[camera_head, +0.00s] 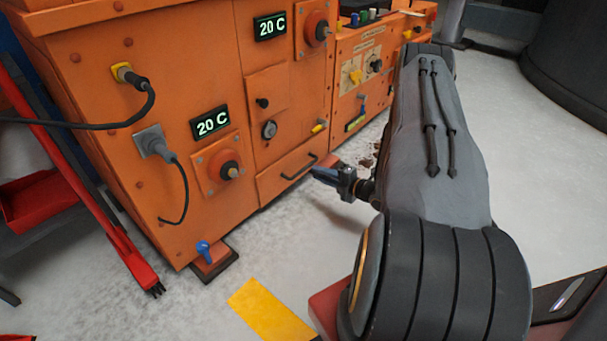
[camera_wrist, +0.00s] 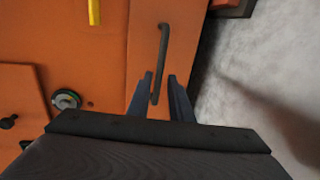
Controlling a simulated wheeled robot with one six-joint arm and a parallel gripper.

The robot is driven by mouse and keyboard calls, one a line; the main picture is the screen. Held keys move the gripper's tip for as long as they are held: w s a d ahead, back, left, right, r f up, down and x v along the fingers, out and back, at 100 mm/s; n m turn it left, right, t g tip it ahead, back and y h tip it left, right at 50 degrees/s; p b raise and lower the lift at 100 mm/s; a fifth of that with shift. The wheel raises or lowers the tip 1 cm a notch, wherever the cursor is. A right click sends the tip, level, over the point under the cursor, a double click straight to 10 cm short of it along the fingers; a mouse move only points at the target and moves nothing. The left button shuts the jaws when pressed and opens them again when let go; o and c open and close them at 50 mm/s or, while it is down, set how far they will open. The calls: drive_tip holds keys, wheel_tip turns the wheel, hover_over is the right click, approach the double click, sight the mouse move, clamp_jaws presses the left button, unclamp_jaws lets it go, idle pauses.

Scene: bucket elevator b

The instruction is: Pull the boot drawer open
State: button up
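The boot drawer (camera_head: 283,182) is an orange panel low on the orange machine, with a dark bar handle (camera_head: 299,167) across its front. The drawer looks flush with the machine face. My gripper (camera_head: 318,173) is at the right end of the handle in the head view. In the wrist view the handle (camera_wrist: 162,60) runs upright, and its lower end lies between the two fingertips of my gripper (camera_wrist: 160,78). The fingers are apart, with gaps on both sides of the handle. The wrist view also shows the orange drawer front (camera_wrist: 140,30) behind the handle.
A red frame (camera_head: 100,215) is at left. Pale floor in front is mostly clear, with a yellow patch (camera_head: 272,310).

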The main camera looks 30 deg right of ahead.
sight(305, 167)
drive_tip(key=b+x, duration=0.3)
drive_tip(key=x, duration=0.4)
drive_tip(key=shift+w+a, duration=0.1)
drive_tip(key=shift+w, duration=0.2)
clamp_jaws()
